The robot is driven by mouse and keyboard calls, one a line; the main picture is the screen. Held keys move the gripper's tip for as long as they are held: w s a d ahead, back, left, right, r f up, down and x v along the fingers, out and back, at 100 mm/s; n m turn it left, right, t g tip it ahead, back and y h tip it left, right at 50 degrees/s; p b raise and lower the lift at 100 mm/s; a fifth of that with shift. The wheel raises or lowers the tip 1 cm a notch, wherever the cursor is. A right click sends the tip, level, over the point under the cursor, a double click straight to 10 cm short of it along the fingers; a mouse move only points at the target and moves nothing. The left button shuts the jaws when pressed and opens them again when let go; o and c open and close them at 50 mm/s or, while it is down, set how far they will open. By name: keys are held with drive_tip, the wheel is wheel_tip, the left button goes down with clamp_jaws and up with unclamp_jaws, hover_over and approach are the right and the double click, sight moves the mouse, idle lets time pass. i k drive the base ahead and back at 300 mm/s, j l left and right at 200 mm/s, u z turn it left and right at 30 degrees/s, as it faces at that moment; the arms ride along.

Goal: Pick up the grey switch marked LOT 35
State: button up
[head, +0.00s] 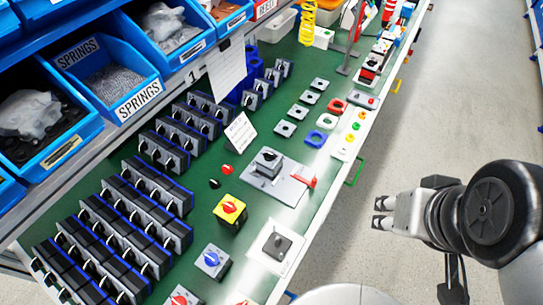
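A single grey switch with a dark knob (268,160) sits on a grey plate mid-bench. Another dark grey switch piece (277,243) sits on a white plate near the front edge. I cannot read a LOT 35 mark on any of them. A white card (240,132) stands by the rows, its text too small to read. My gripper (379,212) is off the bench's right side, over the floor, fingers apart and empty.
The green bench (203,213) also holds a yellow switch with a red knob (230,211), a grey switch with a blue knob (212,260) and a red clamp (306,181). Blue bins (105,82) overhang the left side. The grey floor (440,110) on the right is clear.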

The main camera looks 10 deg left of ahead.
sight(269, 171)
drive_tip(key=i+l, duration=0.2)
drive_tip(key=i+l+u, duration=0.1)
drive_tip(key=u, duration=0.3)
drive_tip(key=i+l+u, duration=0.2)
drive_tip(key=u, duration=0.25)
drive_tip(key=i+l+u, duration=0.15)
drive_tip(key=u, duration=1.85)
